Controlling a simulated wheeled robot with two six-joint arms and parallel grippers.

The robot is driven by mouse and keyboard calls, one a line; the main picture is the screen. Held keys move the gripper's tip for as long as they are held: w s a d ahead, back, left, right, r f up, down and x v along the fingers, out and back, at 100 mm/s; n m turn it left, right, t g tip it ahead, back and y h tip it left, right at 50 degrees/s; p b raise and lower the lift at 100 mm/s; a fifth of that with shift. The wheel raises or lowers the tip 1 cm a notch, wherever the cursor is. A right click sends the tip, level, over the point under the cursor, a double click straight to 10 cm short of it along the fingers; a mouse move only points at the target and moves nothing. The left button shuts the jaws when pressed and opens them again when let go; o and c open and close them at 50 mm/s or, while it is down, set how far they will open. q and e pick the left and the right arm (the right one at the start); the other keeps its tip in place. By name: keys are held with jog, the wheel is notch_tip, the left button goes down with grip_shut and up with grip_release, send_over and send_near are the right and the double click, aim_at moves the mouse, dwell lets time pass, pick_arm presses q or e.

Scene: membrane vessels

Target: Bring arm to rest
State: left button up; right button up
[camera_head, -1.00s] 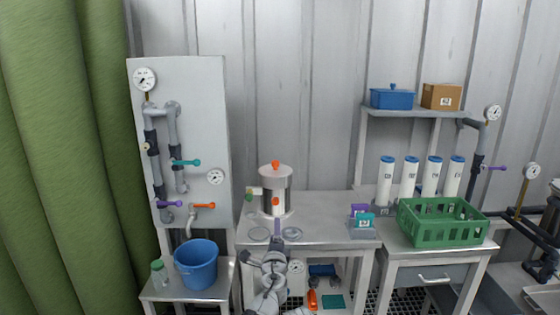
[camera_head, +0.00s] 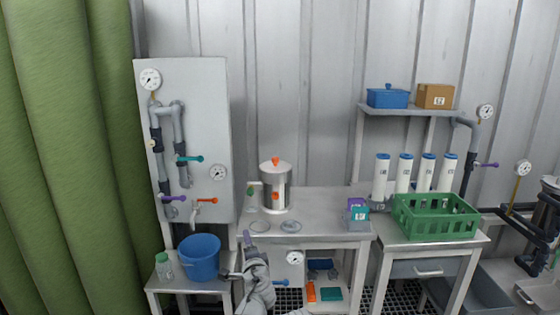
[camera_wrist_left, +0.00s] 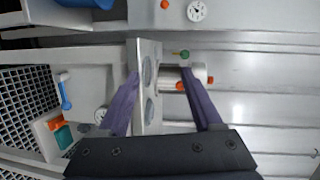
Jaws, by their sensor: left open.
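My left gripper (camera_head: 248,238) is at the front left edge of the middle table (camera_head: 330,222), with its arm rising from the bottom of the head view. In the left wrist view its two purple fingers (camera_wrist_left: 162,75) are spread apart with nothing held between them. The steel vessel (camera_head: 276,190) with orange knobs stands on the table beyond the gripper, apart from it. Two ring-like discs (camera_head: 291,226) lie on the tabletop in front of the vessel. My right gripper is not in view.
A blue bucket (camera_head: 199,258) and a green-capped bottle (camera_head: 164,266) stand on the low left stand. A pipe panel (camera_head: 205,110) rises behind them. A green crate (camera_head: 435,225) and white cylinders (camera_head: 381,177) are on the right table. A gauge (camera_head: 295,258) is below the middle table.

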pick_arm(q)
jog(key=s+a+f+n+g+y, duration=0.2)
jog(key=s+a+f+n+g, duration=0.6)
jog(key=s+a+f+n, duration=0.3)
jog(key=s+f+n+g+h, duration=0.2)
jog(key=s+f+g+h, duration=0.15)
jog(key=s+f, duration=0.3)
jog(key=s+d+f+m+g+h, duration=0.15)
jog(key=s+d+g, duration=0.35)
jog(key=s+d, duration=0.85)
notch_tip(320, 180, up, 15)
jog(key=d+p, duration=0.1)
jog(key=p, duration=1.4)
jog(key=shift+w+m, duration=0.15)
jog(key=shift+m, duration=0.2)
jog(key=shift+d, duration=0.1)
